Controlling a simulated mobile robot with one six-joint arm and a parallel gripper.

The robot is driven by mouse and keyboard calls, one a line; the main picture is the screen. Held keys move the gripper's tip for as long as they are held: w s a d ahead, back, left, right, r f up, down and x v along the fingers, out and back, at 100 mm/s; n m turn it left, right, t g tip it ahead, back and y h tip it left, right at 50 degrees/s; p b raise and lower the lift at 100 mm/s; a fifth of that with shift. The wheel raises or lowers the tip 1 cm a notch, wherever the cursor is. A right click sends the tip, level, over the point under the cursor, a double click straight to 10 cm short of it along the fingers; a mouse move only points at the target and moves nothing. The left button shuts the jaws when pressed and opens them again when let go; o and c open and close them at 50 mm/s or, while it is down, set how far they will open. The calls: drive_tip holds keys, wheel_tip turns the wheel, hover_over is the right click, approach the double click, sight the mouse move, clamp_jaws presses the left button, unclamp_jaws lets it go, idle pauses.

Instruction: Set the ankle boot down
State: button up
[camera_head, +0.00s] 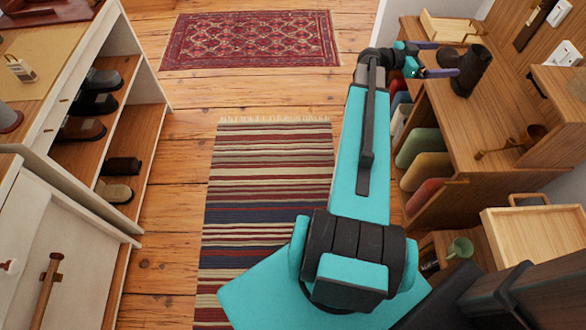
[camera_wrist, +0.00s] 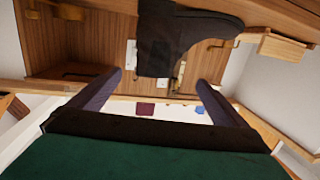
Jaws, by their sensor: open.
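The dark brown ankle boot (camera_head: 472,70) stands upright on the wooden desk top (camera_head: 482,122) at the right in the head view. In the wrist view the boot (camera_wrist: 180,38) appears upside down, its shaft lying between the lines of the two fingers. My gripper (camera_head: 446,60) is open beside the boot, its fingers apart and pointing towards it. In the wrist view my gripper (camera_wrist: 161,78) shows a finger on each side with nothing clamped. Whether a fingertip touches the boot, I cannot tell.
Coloured upright items (camera_head: 420,146) fill the shelf below. A shoe shelf (camera_head: 128,145) stands left. The floor between, with a striped rug (camera_head: 268,165), is clear.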

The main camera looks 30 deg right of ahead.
drive_tip(key=w+a+f+n+t+y, duration=0.1)
drive_tip(key=w+a+f+n+y, duration=0.25)
drive_tip(key=a+f, duration=0.65)
drive_tip(key=w+a+f+n+t+y, duration=0.15)
drive_tip(key=a+f+n, duration=0.25)
drive_tip(key=a+f, duration=0.65)
drive_tip(key=w+a+f+n+t+y, duration=0.1)
drive_tip(key=w+a+f+n+y, duration=0.25)
drive_tip(key=a+f, duration=0.65)
drive_tip(key=s+a+f+n+y, duration=0.2)
drive_tip(key=s+a+f+n, duration=0.1)
drive_tip(key=a, duration=0.9)
drive_tip(key=s+a+f+n+g+y, duration=0.1)
drive_tip(key=s+a+f+n, duration=0.3)
drive_tip(key=a, duration=0.8)
drive_tip(key=s+a+f+n+g+y, duration=0.1)
drive_tip(key=s+a+f+n+y, duration=0.3)
drive_tip(key=s+a+f, duration=0.3)
drive_tip(key=a, duration=0.5)
drive_tip(key=shift+a+f, duration=0.3)
drive_tip(key=shift+s, duration=0.1)
